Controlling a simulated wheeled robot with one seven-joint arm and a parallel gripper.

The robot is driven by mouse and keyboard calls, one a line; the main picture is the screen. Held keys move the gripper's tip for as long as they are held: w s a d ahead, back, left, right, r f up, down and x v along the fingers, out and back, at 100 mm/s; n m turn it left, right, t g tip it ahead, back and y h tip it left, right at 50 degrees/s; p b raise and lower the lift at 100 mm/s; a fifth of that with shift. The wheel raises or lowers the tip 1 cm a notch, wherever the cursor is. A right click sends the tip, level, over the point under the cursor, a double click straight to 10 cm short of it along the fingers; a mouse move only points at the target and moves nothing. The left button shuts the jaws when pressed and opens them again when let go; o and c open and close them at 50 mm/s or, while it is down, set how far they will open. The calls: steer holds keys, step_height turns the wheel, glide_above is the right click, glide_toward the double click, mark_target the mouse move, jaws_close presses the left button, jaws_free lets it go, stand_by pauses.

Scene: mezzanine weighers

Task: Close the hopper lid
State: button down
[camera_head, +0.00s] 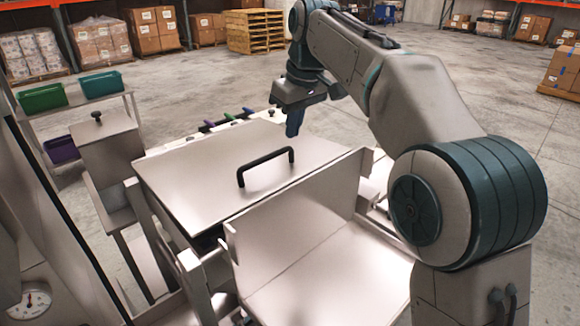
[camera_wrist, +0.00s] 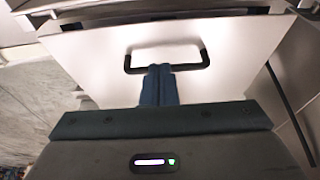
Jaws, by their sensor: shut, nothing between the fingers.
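The hopper lid (camera_head: 205,180) is a flat steel panel with a black bar handle (camera_head: 265,166). It lies at a low slope over the hopper; a dark gap shows below its near edge, and I cannot tell whether it is fully seated. My gripper (camera_head: 294,130), with blue fingers, is above the lid's far right side, beyond the handle. In the wrist view the shut, empty fingers (camera_wrist: 160,72) point toward the lid (camera_wrist: 100,62) and overlap the middle of its handle (camera_wrist: 167,69). I cannot tell whether they touch it.
A steel chute or tray (camera_head: 325,265) with raised walls stands in front of the lid. A small steel box with a knob (camera_head: 108,150) is at left. Green bins (camera_head: 42,98) sit on a rack behind. A dial gauge (camera_head: 28,302) is at lower left.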

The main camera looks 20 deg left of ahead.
glide_above(286, 181)
steer(key=f, duration=0.9)
steer(key=shift+d+f, duration=0.35)
steer(key=shift+f, duration=0.05)
steer(key=shift+x, duration=0.85)
steer(key=shift+s+d, duration=0.15)
steer(key=shift+d, duration=0.15)
steer(key=shift+f, duration=0.15)
